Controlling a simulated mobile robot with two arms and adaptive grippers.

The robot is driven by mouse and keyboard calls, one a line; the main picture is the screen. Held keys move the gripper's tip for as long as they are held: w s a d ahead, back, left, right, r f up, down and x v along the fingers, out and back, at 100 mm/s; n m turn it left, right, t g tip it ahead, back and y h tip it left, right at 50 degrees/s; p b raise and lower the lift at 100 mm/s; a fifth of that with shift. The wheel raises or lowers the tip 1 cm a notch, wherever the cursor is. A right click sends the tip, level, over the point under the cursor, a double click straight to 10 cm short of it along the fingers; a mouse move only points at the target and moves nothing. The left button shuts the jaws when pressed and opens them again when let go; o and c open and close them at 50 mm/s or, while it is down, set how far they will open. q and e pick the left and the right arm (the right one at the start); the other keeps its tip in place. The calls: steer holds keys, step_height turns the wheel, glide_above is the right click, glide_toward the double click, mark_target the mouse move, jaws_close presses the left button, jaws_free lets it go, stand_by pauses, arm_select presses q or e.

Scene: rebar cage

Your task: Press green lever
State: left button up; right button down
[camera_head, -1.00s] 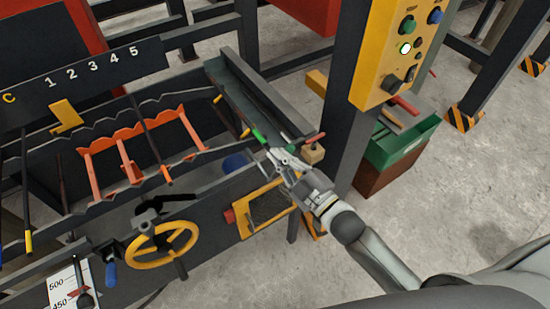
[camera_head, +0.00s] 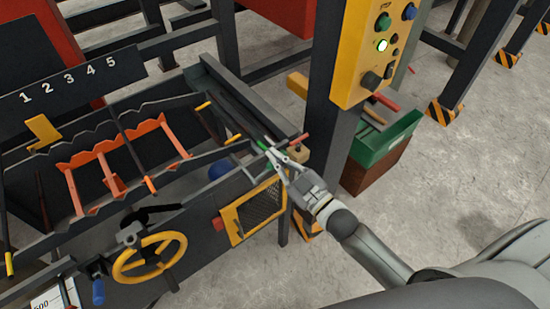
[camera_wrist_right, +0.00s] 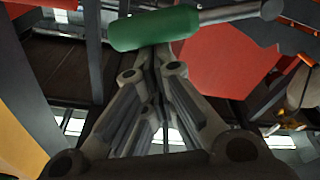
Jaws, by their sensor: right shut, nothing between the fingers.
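The green lever (camera_head: 262,145) is a short green handle on a metal rod at the right end of the dark machine frame. In the right wrist view the green handle (camera_wrist_right: 155,28) lies across the top, just beyond the fingertips, with its grey rod running right. My right gripper (camera_head: 275,155) is shut and empty, with its tips right at the lever. In the wrist view the closed fingers (camera_wrist_right: 150,58) point at the handle's underside. They look very close to it; I cannot tell whether they touch. My left gripper is not in view.
A red-tipped handle (camera_head: 299,139) is close to the right of the gripper. A dark post with a yellow button panel (camera_head: 360,55) stands behind it. A yellow handwheel (camera_head: 150,257) and a yellow mesh frame (camera_head: 233,226) are on the machine front. A green bin (camera_head: 385,140) stands at right.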

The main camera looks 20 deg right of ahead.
steer(key=shift+d+f+m, duration=0.1)
steer(key=shift+f+m, duration=0.05)
steer(key=shift+m, duration=0.15)
stand_by(0.4)
steer(key=r+p, duration=0.2)
steer(key=a+r+p, duration=0.1)
steer(key=shift+w+a+r, duration=0.1)
steer(key=shift+w+r, duration=0.2)
steer(key=shift+r, duration=0.05)
arm_select(q)
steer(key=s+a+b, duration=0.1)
steer(key=b, duration=0.2)
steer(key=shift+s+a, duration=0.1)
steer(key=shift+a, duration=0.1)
arm_select(e)
steer(key=v, duration=1)
steer(key=shift+s+a, duration=0.15)
steer(key=shift+a, duration=0.15)
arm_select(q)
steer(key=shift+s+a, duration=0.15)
